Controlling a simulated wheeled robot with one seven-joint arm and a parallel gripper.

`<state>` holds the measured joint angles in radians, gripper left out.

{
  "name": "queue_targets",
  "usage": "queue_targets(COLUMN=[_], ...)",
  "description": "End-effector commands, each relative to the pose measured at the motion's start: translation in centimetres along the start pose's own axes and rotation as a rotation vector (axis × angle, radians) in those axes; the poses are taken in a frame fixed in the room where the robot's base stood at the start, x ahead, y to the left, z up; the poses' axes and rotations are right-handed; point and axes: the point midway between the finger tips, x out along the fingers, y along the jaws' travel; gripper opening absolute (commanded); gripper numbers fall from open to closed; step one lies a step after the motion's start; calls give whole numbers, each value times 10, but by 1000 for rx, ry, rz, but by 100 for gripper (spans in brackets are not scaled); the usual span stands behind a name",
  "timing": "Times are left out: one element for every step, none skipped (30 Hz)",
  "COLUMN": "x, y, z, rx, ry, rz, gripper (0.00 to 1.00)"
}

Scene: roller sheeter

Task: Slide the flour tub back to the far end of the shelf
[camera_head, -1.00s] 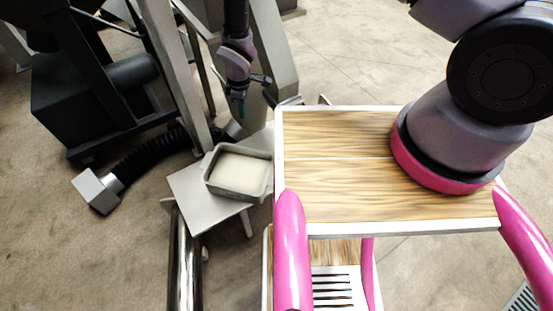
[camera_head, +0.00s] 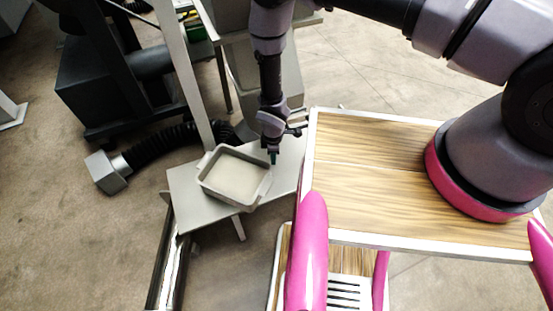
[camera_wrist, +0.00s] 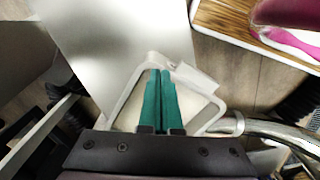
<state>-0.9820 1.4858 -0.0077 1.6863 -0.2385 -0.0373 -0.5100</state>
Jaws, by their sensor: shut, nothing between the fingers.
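The flour tub (camera_head: 204,187) is a grey, roughly square open tub with pale flour inside. It sits upright on the grey metal shelf (camera_head: 192,213), with bare shelf on its left and right. My gripper (camera_head: 273,157) points down just beyond the tub's right rim, above the shelf. In the wrist view, the closed green fingers (camera_wrist: 161,72) lie together in front of the tub (camera_wrist: 206,86) and hide part of its inside. Nothing is held between them. I cannot tell whether the fingertips touch the tub. Bare shelf (camera_wrist: 115,40) stretches beyond the tub in the wrist view.
My wood-topped deck (camera_head: 370,200) with pink posts stands close to the shelf's right end. A metal upright (camera_head: 185,75) rises behind the tub. A black ribbed hose (camera_head: 165,143) runs behind and left of the shelf. A shiny metal bar (camera_head: 168,270) stands below the shelf's front.

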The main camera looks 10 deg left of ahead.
Motion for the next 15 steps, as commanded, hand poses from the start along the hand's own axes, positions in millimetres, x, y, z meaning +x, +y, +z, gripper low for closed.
queue_targets(x=[11, 17, 25, 30, 36, 43, 48, 53, 58, 62, 66, 70, 72, 74, 76], y=[-1, -1, -1, -1, -1, -1, 0, -1, -1, 0, 0, 0, 0, 0, 0], z=[1, 2, 1, 2, 1, 2, 1, 2, 1, 1, 1, 1, 1, 1, 1], rx=[1, 1, 1, 1, 2, 2, 2, 2, 3, 3, 3, 3, 3, 3, 2], ry=[-2, -2, -2, -2, -2, -2, -2, -2, -2, -1, -2, -1, -1, -1, -1], rz=[-2, -2, -1, -2, -1, -2, -1, -2, -1, -1, -1, -1, 0, -1, -1], gripper=[0, 0, 0, 0, 0, 0, 0, 0, 0, 0, 0, 0, 0, 0, 0])
